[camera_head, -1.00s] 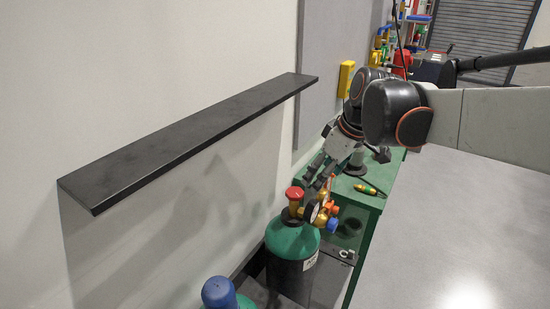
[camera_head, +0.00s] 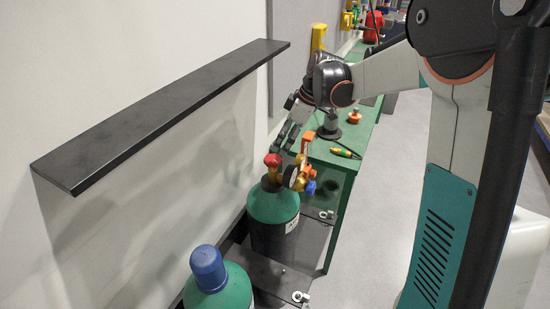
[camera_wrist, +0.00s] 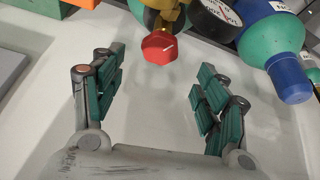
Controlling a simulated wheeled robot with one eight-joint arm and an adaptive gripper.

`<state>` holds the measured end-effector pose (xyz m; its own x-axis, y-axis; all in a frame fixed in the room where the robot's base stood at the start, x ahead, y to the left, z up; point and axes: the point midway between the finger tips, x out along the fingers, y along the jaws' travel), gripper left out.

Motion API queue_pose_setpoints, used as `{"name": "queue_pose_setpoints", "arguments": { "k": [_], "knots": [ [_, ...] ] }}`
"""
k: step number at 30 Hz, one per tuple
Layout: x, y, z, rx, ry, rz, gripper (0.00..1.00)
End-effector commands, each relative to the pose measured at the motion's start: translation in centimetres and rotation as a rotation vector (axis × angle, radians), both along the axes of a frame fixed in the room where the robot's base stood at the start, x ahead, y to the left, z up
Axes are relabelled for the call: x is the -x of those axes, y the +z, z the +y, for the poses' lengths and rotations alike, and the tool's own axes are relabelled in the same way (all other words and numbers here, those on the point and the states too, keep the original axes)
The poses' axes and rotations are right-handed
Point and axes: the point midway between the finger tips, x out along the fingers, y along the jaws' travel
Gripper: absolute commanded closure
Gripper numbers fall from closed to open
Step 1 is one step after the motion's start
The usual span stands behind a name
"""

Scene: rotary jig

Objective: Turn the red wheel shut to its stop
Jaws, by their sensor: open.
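The red wheel (camera_head: 272,160) sits on top of the brass valve of a green gas cylinder (camera_head: 272,207). In the wrist view the red wheel (camera_wrist: 160,46) is at the upper middle, beyond the fingertips and between their lines. My gripper (camera_head: 288,139) is just above and to the right of the wheel in the head view. Its two fingers are spread wide with nothing between them, and it also shows in the wrist view (camera_wrist: 157,82). I see no contact with the wheel. The brass regulator with its gauge (camera_head: 291,176) is beside the wheel.
A second green cylinder with a blue cap (camera_head: 207,268) stands nearer. A black shelf (camera_head: 165,110) juts from the wall at left. The green bench (camera_head: 345,145) behind bears a screwdriver (camera_head: 345,153) and an orange-red knob (camera_head: 354,116).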

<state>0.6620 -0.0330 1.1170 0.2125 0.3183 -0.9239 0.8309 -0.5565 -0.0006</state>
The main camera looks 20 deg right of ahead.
Motion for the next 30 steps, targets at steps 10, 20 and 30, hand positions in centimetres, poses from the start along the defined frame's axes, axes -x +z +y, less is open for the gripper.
{"name": "queue_pose_setpoints", "arguments": {
  "k": [10, 20, 30],
  "knots": [
    [-1.4, -5.9, 2.0, 0.001, 0.0, -0.001, 0.33],
    [-1.8, -7.6, 2.6, 0.0, -0.001, 0.0, 0.33],
    [-1.8, -7.6, 2.6, 0.0, -0.001, 0.0, 0.62]
  ]
}}
